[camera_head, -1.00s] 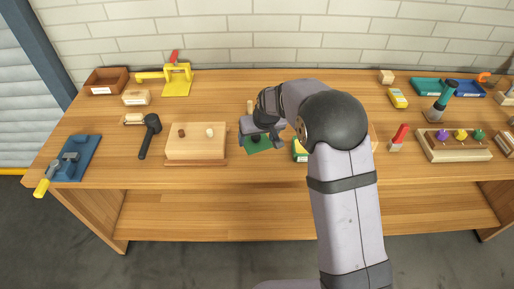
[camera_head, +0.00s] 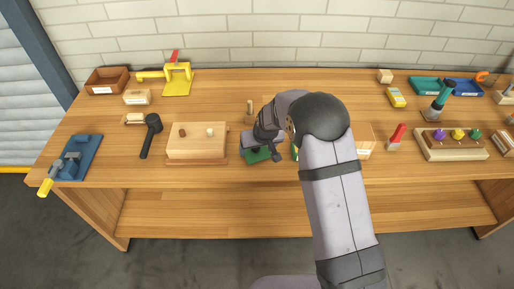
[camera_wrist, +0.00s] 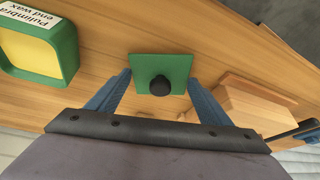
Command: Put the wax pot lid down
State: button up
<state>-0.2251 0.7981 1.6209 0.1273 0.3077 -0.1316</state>
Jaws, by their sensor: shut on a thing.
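The wax pot lid (camera_wrist: 173,64) is a flat green square with a black round knob. In the wrist view it sits between the fingertips of my gripper (camera_wrist: 160,80), which is shut on it. In the head view the lid (camera_head: 256,155) shows green under my gripper (camera_head: 262,146), near the front of the bench. I cannot tell whether it touches the wood. The wax pot (camera_wrist: 36,44) is green, open, with yellow wax inside and a white label. It stands apart from the lid; my arm hides most of it in the head view.
A wooden block (camera_head: 197,144) with two pegs stands just left of the lid; it also shows at right in the wrist view (camera_wrist: 255,103). A small wooden peg (camera_head: 249,107) stands behind my gripper. Bare bench top (camera_head: 225,92) lies further back.

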jog(key=shift+f, duration=0.1)
jog(key=o, duration=1.4)
jog(key=shift+c, duration=0.2)
jog(key=shift+r, duration=0.2)
jog(key=b+v, duration=0.3)
jog(key=v, duration=0.9)
jog(key=shift+d+f, duration=0.1)
jog(key=shift+d, duration=0.05)
jog(key=s+d+f+m+g, duration=0.1)
jog(key=s+d, duration=0.3)
jog(key=s, duration=0.5)
jog(key=s+d+f+m+g+h, duration=0.1)
jog(key=s+d, duration=0.3)
jog(key=s, duration=0.6)
jog(key=s+d+f+g, duration=0.2)
jog(key=s+d, duration=0.2)
jog(key=s, duration=0.5)
jog(key=shift+s+f+m+g, duration=0.15)
jog(key=shift+f+m+g, duration=0.15)
jog(key=shift+m, duration=0.1)
